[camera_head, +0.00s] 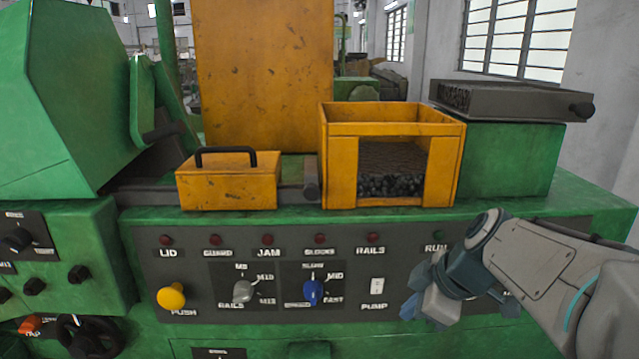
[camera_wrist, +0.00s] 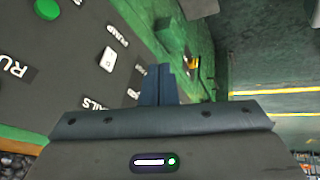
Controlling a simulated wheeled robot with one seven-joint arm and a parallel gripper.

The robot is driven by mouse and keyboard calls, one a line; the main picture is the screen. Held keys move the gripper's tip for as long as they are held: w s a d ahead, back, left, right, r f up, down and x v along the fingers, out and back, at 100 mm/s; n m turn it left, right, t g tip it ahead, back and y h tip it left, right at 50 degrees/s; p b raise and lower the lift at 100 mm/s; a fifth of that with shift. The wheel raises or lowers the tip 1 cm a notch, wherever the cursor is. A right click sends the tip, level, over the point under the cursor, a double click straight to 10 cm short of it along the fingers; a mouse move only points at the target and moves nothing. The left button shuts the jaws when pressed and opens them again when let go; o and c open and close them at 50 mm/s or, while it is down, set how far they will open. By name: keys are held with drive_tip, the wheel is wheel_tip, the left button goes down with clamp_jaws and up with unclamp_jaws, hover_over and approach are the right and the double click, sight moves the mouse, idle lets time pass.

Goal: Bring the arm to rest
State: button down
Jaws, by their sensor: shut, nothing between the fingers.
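My gripper (camera_head: 413,306) is in front of the right part of the dark control panel (camera_head: 215,265) in the head view, below and right of the PUMP switch (camera_head: 377,286). Its blue fingers (camera_wrist: 158,84) are together and empty in the wrist view. The white PUMP switch also shows in the wrist view (camera_wrist: 108,59), up and left of the fingers, apart from them. My arm comes in from the lower right and hides part of the panel below the RUN lamp (camera_head: 438,236).
A yellow push knob (camera_head: 171,297), a grey selector (camera_head: 243,291) and a blue selector (camera_head: 313,291) stick out of the panel. Above are a yellow lid with a handle (camera_head: 228,188), an open yellow bin (camera_head: 341,178) of dark parts and a grey tray (camera_head: 510,101).

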drive_tip(key=s+a+f+m+g+h+p, duration=0.1)
drive_tip(key=s+m, duration=0.4)
drive_tip(key=m, duration=0.2)
drive_tip(key=s+a+f+m+g+h+p, duration=0.1)
drive_tip(key=s+f+m+h+p, duration=0.1)
drive_tip(key=s+m, duration=0.3)
drive_tip(key=shift+a+f+m+h, duration=0.2)
drive_tip(key=shift+a+m+h, duration=0.15)
drive_tip(key=shift+m, duration=0.55)
